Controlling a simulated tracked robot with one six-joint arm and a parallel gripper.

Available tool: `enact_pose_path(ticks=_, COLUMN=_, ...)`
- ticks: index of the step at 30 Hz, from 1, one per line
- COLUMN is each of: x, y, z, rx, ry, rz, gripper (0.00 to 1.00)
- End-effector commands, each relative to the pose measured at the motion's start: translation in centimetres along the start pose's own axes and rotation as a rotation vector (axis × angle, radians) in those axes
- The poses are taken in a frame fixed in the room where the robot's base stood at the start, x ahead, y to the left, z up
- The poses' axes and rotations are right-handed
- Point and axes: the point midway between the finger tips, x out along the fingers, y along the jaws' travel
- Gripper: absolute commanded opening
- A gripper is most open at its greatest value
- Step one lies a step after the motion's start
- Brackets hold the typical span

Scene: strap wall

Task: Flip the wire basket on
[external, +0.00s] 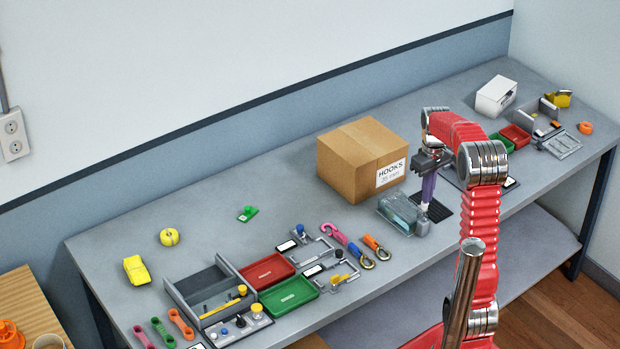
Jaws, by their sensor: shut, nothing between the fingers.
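No wire basket can be made out for certain. A pale teal, see-through box-like container (398,212) stands near the front edge of the bench, and I cannot tell if it is the basket. My gripper (425,206) points down just right of this container, shut and with nothing seen between its fingers. A small grey block (422,226) is right below it; whether they touch cannot be told. My red arm hides part of the bench behind and right of the gripper.
A cardboard box labelled HOOKS (355,163) stands behind left. A dark mat (442,209) lies right of the gripper. Carabiners (375,246), a red tray (266,271) and a green tray (288,297) lie left. The back-left bench is mostly clear.

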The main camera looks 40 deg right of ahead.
Motion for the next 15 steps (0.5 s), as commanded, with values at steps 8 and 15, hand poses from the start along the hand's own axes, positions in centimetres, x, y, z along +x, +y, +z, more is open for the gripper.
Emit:
enact_pose_path(ticks=8, x=0.53, y=-0.01, z=0.01, rx=0.000, ry=0.000, rz=0.000, gripper=0.00)
enact_pose_path(ticks=15, x=1.10, y=-0.01, z=0.02, rx=0.000, ry=-0.001, rz=-0.001, gripper=0.00)
